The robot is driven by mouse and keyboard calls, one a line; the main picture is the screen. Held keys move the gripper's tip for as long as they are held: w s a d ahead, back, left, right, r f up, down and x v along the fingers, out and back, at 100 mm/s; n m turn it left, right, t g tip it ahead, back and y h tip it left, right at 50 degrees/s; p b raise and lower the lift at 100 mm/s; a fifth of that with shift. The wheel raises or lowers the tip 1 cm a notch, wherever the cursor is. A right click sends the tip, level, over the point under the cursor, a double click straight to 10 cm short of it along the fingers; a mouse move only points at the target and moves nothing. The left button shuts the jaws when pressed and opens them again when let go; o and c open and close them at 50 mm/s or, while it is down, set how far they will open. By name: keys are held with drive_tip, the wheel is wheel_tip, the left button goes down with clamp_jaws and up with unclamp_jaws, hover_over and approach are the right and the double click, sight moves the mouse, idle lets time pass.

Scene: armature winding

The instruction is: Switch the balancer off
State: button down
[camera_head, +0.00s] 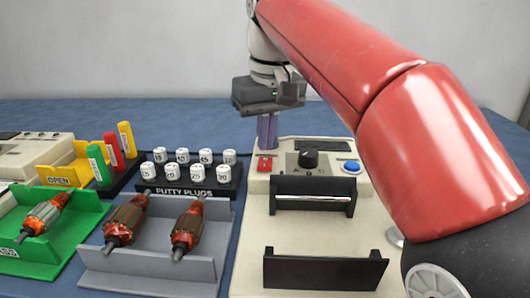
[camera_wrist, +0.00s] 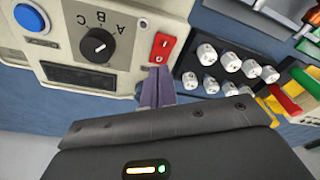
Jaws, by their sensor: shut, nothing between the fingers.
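The balancer (camera_head: 252,250) is a cream-coloured machine with a control panel at its back. On the panel are a red rocker switch (camera_head: 264,164), a black A-B-C knob (camera_head: 308,159) and a blue button (camera_head: 351,166). The red switch also shows in the wrist view (camera_wrist: 162,47), with white marks on it. My gripper (camera_head: 267,146) points down just behind the switch. Its purple fingers are shut and empty. In the wrist view the fingertips (camera_wrist: 157,72) are close to the switch's near end; I cannot tell whether they touch it.
Two black upright brackets (camera_head: 325,270) stand on the balancer. Left of it are a grey tray (camera_head: 150,283) with two armatures, a black putty plug rack (camera_head: 228,182), a green tray (camera_head: 90,208) with an armature, and a yellow holder (camera_head: 85,160). The space above the panel's left end holds my gripper.

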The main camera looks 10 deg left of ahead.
sight(266, 160)
wheel_tip(266, 160, up, 5)
drive_tip(key=shift+r+p, duration=0.1)
drive_tip(key=shift+p, duration=0.35)
drive_tip(key=shift+s, duration=0.1)
